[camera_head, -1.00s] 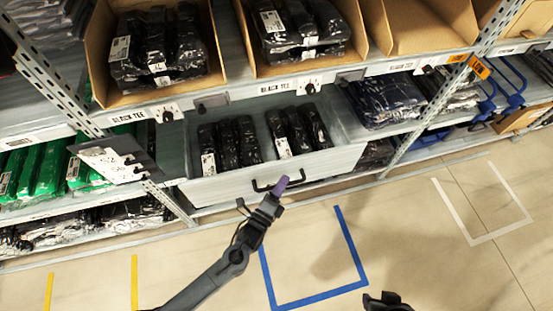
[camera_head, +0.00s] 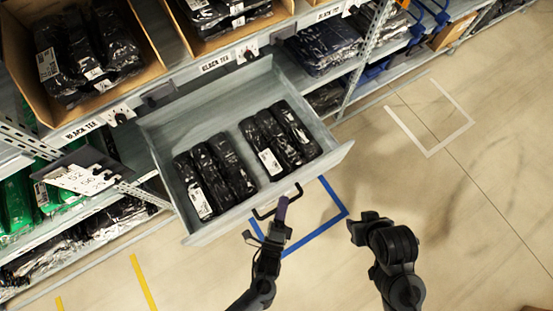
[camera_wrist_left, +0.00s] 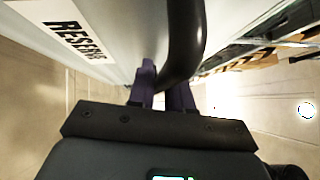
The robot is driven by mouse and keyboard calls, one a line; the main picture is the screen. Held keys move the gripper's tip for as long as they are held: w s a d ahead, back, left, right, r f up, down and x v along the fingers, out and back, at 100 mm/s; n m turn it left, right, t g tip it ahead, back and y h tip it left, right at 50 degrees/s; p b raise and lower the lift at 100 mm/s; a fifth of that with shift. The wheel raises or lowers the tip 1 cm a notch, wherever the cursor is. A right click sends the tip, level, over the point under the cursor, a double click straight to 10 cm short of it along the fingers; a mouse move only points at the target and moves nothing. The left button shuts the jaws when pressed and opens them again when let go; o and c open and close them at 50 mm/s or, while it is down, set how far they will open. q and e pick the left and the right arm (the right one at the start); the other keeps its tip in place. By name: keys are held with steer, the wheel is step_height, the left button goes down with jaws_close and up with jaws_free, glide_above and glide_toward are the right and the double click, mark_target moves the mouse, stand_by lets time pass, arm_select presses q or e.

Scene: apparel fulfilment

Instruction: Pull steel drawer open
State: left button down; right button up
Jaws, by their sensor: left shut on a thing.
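The steel drawer (camera_head: 325,164) is pulled well out from the shelf in the head view, with black bagged packs in two groups inside. Its black bar handle (camera_head: 297,190) is on the front face. My left gripper (camera_head: 282,209) has its purple fingers shut on the handle. In the left wrist view the dark handle (camera_wrist_left: 187,40) curves between the purple fingers, beside the drawer front (camera_wrist_left: 115,25) with its "RESERVE" label. The exact finger contact is partly hidden. My right gripper (camera_head: 358,229) hangs over the floor, apart from the drawer; its finger opening is unclear.
Cardboard bins (camera_head: 150,75) of black packs stand on the shelf above the drawer. A tilted label plate (camera_head: 82,178) sticks out at the left. Blue floor tape (camera_head: 325,226) lies partly under the drawer front. The floor at the right is clear.

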arm_select(q)
steer(key=shift+s+d+r, duration=0.1)
steer(key=shift+s+d, duration=0.1)
steer(key=shift+s, duration=0.05)
steer(key=c, duration=1.1)
jaws_free()
steer(key=shift+c, duration=0.2)
steer(key=v, duration=1)
steer(key=shift+s+p, duration=0.4)
steer(key=shift+p, duration=0.05)
steer(key=shift+a, duration=0.15)
